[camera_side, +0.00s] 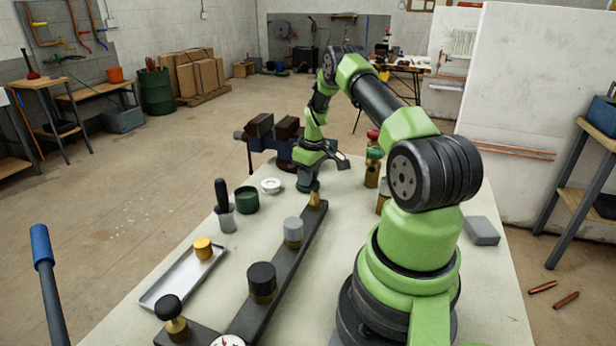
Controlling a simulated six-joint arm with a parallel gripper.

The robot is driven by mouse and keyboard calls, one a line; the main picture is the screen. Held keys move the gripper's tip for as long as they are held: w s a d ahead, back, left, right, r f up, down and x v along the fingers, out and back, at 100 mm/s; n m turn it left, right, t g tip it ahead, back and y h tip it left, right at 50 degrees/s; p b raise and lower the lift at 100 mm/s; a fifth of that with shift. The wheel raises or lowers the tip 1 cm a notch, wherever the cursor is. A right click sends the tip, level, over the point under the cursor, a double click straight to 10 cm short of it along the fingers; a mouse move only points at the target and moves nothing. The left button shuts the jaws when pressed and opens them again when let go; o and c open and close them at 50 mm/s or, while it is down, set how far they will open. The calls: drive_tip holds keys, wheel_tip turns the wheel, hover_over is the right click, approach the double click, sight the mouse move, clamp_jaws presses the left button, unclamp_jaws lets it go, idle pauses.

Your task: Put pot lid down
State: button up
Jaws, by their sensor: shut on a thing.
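My gripper (309,176) points down over the far part of the table. It is shut on a small dark green round piece (308,187), which looks like the pot lid. The lid shows just behind the brass fitting at the far end of the dark bar; I cannot tell whether it touches the table. The dark green pot (247,200) stands open to the left of my gripper. A small white ring-shaped piece (271,186) lies between the pot and my gripper.
The dark bar (278,270) carries several fittings across the table. A metal tray (165,290) with a brass-coloured piece, and a dark-handled brush in a cup (227,219), stand to the left. A vise (272,138) is behind. A grey block (482,231) lies right.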

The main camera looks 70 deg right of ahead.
drive_tip(key=shift+f, duration=0.2)
drive_tip(key=o, duration=0.9)
